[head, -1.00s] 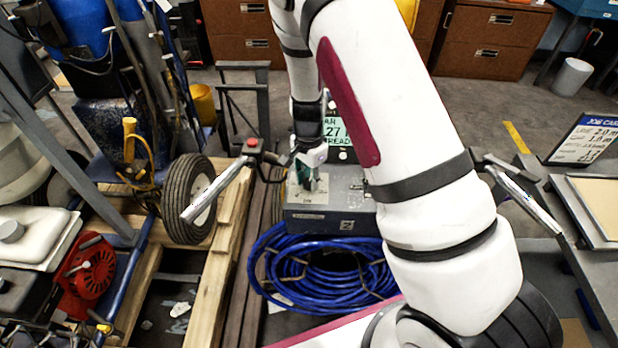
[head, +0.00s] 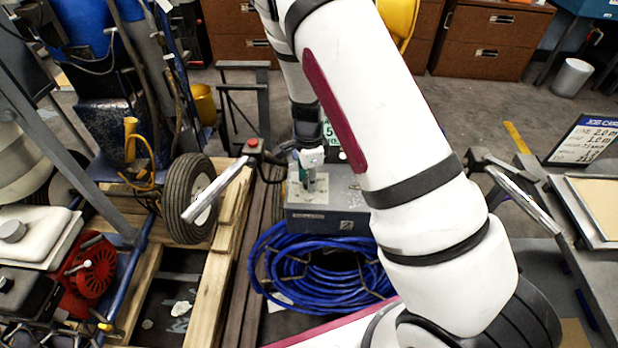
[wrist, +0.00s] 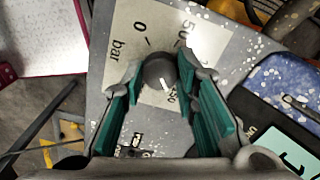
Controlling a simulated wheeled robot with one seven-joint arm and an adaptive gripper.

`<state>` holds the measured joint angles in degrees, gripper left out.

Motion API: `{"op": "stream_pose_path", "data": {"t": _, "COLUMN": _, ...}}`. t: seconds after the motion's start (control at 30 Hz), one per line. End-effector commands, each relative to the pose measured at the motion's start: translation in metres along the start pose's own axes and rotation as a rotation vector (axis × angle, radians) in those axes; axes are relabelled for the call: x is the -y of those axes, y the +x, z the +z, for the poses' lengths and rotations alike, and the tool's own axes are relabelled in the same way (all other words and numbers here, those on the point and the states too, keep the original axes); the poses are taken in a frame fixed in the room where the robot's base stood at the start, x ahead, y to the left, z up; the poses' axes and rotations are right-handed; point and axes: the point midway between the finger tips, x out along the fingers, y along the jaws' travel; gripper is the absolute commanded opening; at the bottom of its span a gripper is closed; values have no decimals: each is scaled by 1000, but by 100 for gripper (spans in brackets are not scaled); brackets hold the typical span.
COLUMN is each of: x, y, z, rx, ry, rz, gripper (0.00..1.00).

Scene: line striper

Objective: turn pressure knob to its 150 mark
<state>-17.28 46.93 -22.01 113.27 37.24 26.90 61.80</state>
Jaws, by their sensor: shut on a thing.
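The pressure knob (wrist: 160,70) is a dark round knob on a pale dial plate (wrist: 130,40) in the wrist view. The plate shows "0", "bar" and a partly covered "50" at the top. A white pointer line on the knob points down and slightly right, toward a small, partly hidden number that I cannot fully read. My gripper (wrist: 160,73), with green finger pads, is shut on the knob from both sides. In the head view my gripper (head: 312,178) is over the grey control box (head: 335,222), and the knob is hidden there.
A green-lit display (head: 329,131) stands behind the box, partly covered by my arm; it also shows in the wrist view (wrist: 290,150). A coil of blue hose (head: 270,265) lies in front of the box. Handlebars (head: 220,190) stick out left and right (head: 525,200).

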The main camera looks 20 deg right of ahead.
Motion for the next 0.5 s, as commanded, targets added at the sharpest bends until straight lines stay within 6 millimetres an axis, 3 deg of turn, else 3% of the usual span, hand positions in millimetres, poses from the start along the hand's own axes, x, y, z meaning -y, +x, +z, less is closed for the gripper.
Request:
{"op": "stream_pose_path", "data": {"t": 0.27, "x": 1, "y": 0, "z": 1, "rx": 1, "ry": -2, "rz": -1, "gripper": 0}}
{"op": "stream_pose_path", "data": {"t": 0.3, "x": 1, "y": 0, "z": 1, "rx": 1, "ry": -2, "rz": -1, "gripper": 36}}
{"op": "stream_pose_path", "data": {"t": 0.37, "x": 1, "y": 0, "z": 1, "rx": 1, "ry": -2, "rz": -1, "gripper": 48}}
{"op": "stream_pose_path", "data": {"t": 0.5, "x": 0, "y": 0, "z": 1, "rx": 1, "ry": -2, "rz": -1, "gripper": 48}}
